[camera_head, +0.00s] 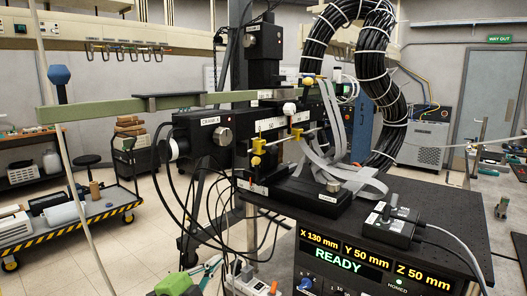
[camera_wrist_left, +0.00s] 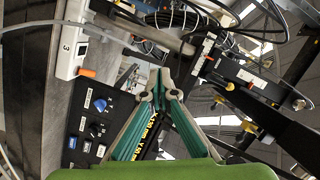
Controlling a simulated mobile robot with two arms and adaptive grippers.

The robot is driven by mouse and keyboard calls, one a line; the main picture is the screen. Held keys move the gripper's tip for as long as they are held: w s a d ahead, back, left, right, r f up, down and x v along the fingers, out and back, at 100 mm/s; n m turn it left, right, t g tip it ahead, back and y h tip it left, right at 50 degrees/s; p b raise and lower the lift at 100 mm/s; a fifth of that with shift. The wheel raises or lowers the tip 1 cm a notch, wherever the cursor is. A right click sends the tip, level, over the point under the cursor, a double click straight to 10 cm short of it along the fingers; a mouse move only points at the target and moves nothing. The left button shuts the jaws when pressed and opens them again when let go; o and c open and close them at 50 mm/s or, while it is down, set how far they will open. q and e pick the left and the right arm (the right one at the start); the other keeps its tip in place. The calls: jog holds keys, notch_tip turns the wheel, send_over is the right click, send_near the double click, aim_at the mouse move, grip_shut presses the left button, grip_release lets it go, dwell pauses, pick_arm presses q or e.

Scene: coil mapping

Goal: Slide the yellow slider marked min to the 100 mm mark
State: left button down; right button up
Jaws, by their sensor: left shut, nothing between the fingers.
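In the head view, small yellow sliders sit on the rails of the black positioning stage: one at the left front (camera_head: 258,146) and one farther right (camera_head: 297,133). Yellow pieces also show on the stage in the wrist view (camera_wrist_left: 249,127). Their markings are too small to read, so I cannot tell which is min or see the 100 mm mark. My left gripper (camera_head: 212,265) is low at the bottom left of the stage, apart from the sliders. In the wrist view its teal fingers (camera_wrist_left: 158,82) meet at the tips, empty. My right gripper is out of view.
A display panel (camera_head: 345,255) reads X 130 mm, Y 50 mm, Z 50 mm and READY. A black control box (camera_head: 393,219) sits on the black table (camera_head: 440,205). Loose cables hang between my left gripper and the stage. A long green bar (camera_head: 120,112) extends left from the stage.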

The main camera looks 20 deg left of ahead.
pick_arm(q)
jog(key=s+d+r+m+t+h, duration=0.1)
jog(key=s+d+r+m+h, duration=0.1)
jog(key=r, duration=0.7)
jog(key=s+d+r+m+t+h, duration=0.1)
jog(key=s+d+r+m, duration=0.15)
jog(key=r, duration=0.55)
jog(key=m+h+p, duration=0.2)
jog(key=m+h, duration=0.1)
jog(key=m, duration=0.1)
send_near(271, 153)
jog(key=shift+t, duration=0.4)
jog(key=p+x, duration=0.5)
jog(key=shift+w+d, duration=0.25)
jog(key=shift+w, duration=0.05)
jog(key=shift+w+d+p, duration=0.25)
jog(key=shift+w+p, duration=0.25)
jog(key=shift+w, duration=0.15)
jog(key=w+d+b, duration=0.3)
jog(key=w+b, duration=0.1)
jog(key=w, duration=0.5)
jog(key=shift+w+d+r, duration=0.2)
jog(key=shift+w, duration=0.2)
